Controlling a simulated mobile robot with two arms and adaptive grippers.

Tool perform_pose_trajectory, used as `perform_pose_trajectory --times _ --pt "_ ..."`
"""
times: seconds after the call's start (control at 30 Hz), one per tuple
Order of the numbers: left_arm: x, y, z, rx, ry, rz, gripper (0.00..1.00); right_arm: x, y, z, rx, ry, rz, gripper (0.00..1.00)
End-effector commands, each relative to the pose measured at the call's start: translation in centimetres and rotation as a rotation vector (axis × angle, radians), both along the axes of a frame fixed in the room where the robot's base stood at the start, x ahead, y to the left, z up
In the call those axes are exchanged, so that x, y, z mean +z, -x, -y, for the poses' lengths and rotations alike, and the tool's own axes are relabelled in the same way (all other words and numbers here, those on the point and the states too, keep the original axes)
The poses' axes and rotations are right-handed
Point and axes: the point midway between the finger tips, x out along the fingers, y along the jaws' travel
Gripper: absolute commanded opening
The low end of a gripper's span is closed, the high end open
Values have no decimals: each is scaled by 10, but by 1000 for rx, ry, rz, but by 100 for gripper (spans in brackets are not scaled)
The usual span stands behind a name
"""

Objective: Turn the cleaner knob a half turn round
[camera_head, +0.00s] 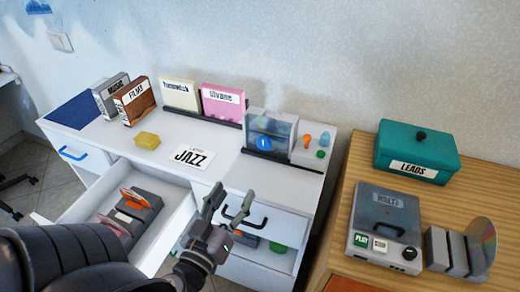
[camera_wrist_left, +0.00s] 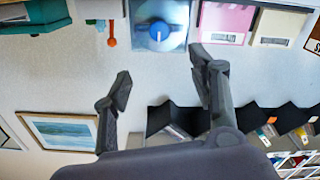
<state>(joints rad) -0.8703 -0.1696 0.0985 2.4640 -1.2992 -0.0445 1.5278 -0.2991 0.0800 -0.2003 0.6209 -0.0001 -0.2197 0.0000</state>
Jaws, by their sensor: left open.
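The cleaner (camera_head: 271,128) is a grey box with a clear upper part, standing at the back right of the white desk. Its round blue knob (camera_head: 264,143) is on the front face. In the left wrist view the knob (camera_wrist_left: 159,31) shows at the top middle, with a pale pointer line on it. My left gripper (camera_head: 232,203) is open and empty, over the desk's front edge and in front of and below the knob, apart from it. In the left wrist view the open fingers (camera_wrist_left: 160,75) frame empty space. My right gripper is not in view.
A panel with an orange lever (camera_head: 306,139) and green button adjoins the cleaner. A JAZZ card (camera_head: 189,156) and yellow block (camera_head: 147,140) lie on the desk. Open drawers (camera_head: 172,224) hold discs and cases. A wooden table (camera_head: 345,195) with a teal LEADS box (camera_head: 416,148) stands right.

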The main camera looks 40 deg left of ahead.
Motion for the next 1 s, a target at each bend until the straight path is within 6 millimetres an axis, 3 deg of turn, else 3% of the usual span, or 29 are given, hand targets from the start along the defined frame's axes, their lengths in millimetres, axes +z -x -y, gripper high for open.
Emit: perform_pose_trajectory --times 0.27,0.6,0.8,1.0 --pt "11 -32 -7 -3 -7 6 54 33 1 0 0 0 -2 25" --pt "9 -102 -24 -2 -4 5 54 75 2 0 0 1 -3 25" --pt "7 -140 -34 0 -4 3 54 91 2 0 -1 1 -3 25" --pt "3 -162 -39 0 -2 3 54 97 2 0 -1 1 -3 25"
